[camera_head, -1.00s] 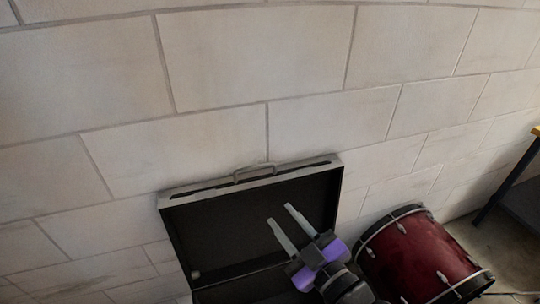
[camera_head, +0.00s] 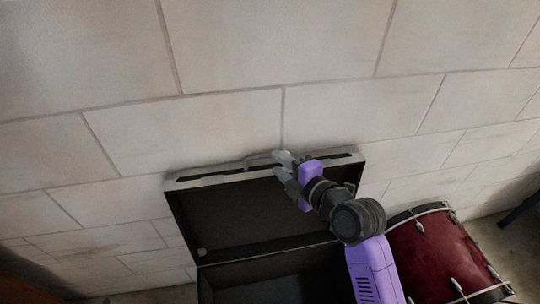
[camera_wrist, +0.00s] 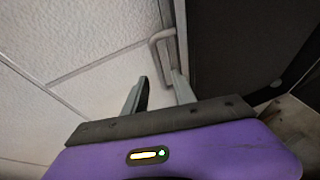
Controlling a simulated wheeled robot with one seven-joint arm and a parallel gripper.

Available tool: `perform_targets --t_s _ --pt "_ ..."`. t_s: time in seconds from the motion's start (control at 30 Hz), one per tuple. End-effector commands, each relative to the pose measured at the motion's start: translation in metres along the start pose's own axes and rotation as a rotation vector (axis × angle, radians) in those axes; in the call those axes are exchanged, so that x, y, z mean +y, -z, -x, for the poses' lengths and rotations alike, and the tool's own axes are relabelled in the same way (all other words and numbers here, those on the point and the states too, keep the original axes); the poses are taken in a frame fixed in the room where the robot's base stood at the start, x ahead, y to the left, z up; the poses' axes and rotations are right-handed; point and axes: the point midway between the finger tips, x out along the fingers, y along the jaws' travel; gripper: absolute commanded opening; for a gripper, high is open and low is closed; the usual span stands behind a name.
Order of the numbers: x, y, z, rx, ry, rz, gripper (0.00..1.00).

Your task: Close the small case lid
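The small case (camera_head: 270,275) is black inside and stands open against the wall. Its lid (camera_head: 225,217) is raised nearly upright, with a grey rim and a handle (camera_head: 258,161) on the top edge. My gripper (camera_head: 281,164) is at the lid's top edge, beside the handle. In the wrist view, my gripper (camera_wrist: 160,90) has its two fingers apart, with the handle (camera_wrist: 158,42) and lid rim (camera_wrist: 182,45) just past the fingertips. Nothing is visibly held. I cannot tell whether a finger touches the lid.
A stone block wall (camera_head: 230,120) stands close behind the lid. A dark red drum (camera_head: 440,255) lies to the right of the case, close to my arm. Floor shows at the right of the wrist view (camera_wrist: 295,125).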

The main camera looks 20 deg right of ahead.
Motion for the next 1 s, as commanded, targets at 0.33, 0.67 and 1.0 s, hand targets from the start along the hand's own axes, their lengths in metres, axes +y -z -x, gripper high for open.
perform_targets --t_s 0.33,0.67,1.0 --pt "0.001 0.000 -0.046 0.000 -0.001 -0.002 0.32" --pt "0.000 0.000 -0.052 0.000 -0.001 -0.002 0.32" --pt "0.000 0.000 -0.052 0.000 -0.001 -0.002 0.00"
